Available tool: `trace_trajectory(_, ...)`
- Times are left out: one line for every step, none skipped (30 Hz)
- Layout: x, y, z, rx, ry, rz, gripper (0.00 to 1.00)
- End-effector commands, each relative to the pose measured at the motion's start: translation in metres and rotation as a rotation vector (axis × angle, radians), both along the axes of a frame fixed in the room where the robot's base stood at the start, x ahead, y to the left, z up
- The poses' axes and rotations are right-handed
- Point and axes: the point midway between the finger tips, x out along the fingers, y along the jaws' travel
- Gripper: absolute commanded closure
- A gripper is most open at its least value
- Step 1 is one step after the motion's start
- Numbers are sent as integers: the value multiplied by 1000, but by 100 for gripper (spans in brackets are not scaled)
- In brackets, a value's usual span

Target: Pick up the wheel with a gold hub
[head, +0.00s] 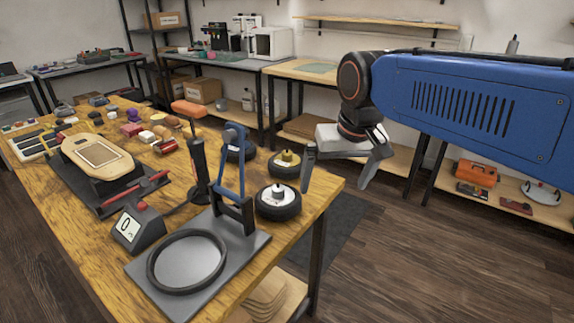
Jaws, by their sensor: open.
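The wheel with a gold hub (286,160) lies flat on the wooden workbench near its right edge, its black tyre and gold hub facing up. A wheel with a white-silver hub (278,202) lies just in front of it. Another dark wheel (248,152) sits behind and left, partly hidden by a blue upright frame. My gripper (338,180) is open and empty, its fingers spread wide. In the picture it is right of the gold-hub wheel, with the left finger beside that wheel's right side. The exact gap in depth cannot be told.
A blue-framed stand (232,170) with a grey base and round ring (187,261) stands left of the wheels. An orange-topped tool (195,150) stands upright beside it. The workbench (330,188) ends just right of the wheels. Small parts crowd its far left.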

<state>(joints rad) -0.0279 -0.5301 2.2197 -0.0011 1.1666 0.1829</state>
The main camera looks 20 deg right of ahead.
Motion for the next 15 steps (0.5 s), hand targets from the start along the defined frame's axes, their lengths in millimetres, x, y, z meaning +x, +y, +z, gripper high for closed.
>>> trace_trajectory(15,2,11,6,17,-17,0)
trace_trajectory(22,3,18,8,27,-28,0)
trace_trajectory(33,4,26,13,40,-44,0)
trace_trajectory(40,5,32,16,51,-54,0)
trace_trajectory(48,6,37,19,60,-67,0)
trace_trajectory(58,7,45,23,75,-82,0)
trace_trajectory(66,8,50,26,83,-95,0)
trace_trajectory(73,10,55,27,94,-106,0)
trace_trajectory(84,11,62,30,107,-123,0)
trace_trajectory(92,12,67,32,116,-135,0)
trace_trajectory(100,13,72,34,127,-147,0)
trace_trajectory(110,15,77,37,140,-162,0)
trace_trajectory(118,16,82,38,150,-175,0)
trace_trajectory(126,18,86,39,159,-186,0)
trace_trajectory(137,19,91,41,174,-204,0)
